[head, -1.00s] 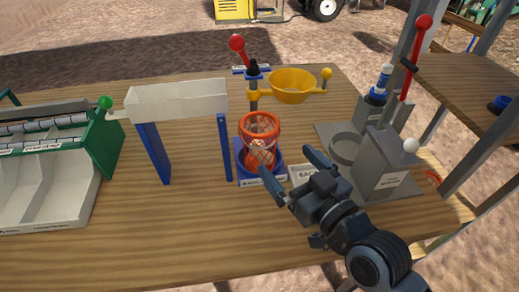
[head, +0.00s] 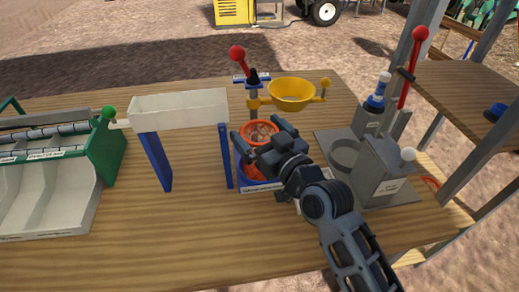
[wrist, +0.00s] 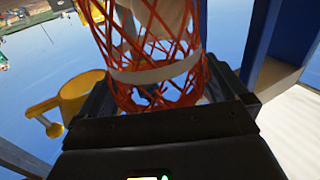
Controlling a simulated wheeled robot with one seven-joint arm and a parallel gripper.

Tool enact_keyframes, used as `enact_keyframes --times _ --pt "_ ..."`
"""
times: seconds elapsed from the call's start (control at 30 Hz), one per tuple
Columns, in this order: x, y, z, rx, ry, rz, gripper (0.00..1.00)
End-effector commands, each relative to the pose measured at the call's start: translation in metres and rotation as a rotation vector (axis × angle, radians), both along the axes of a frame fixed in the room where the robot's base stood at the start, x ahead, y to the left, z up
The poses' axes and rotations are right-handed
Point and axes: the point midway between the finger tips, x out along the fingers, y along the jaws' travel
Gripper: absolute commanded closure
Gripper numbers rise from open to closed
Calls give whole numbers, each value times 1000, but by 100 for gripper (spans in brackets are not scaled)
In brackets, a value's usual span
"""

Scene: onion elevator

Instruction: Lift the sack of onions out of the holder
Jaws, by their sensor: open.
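The sack of onions is a red-orange net (head: 262,130) standing in the blue holder (head: 262,186) under the yellow funnel in the head view. In the wrist view the red net (wrist: 165,48) fills the middle, with a pale band around it and pale shapes inside. My gripper (head: 262,144) is at the sack's near side, and my wrist hides part of the sack and holder. In the wrist view the black jaws stand open on either side of the net. I cannot tell whether they touch it.
The yellow funnel (head: 291,92) hangs just above and behind the sack. A white trough (head: 180,107) on blue legs stands close to the left. A grey machine (head: 377,168) stands to the right. The front of the wooden table (head: 150,235) is clear.

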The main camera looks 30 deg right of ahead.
Motion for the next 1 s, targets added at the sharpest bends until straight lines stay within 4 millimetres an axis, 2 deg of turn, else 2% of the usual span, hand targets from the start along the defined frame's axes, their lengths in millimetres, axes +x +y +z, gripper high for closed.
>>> enact_keyframes --times 0.2,0.77,1.0 --pt "1 0 0 0 0 0 0" --pt "1 0 -1 0 1 0 53" --pt "1 0 0 0 0 0 55"
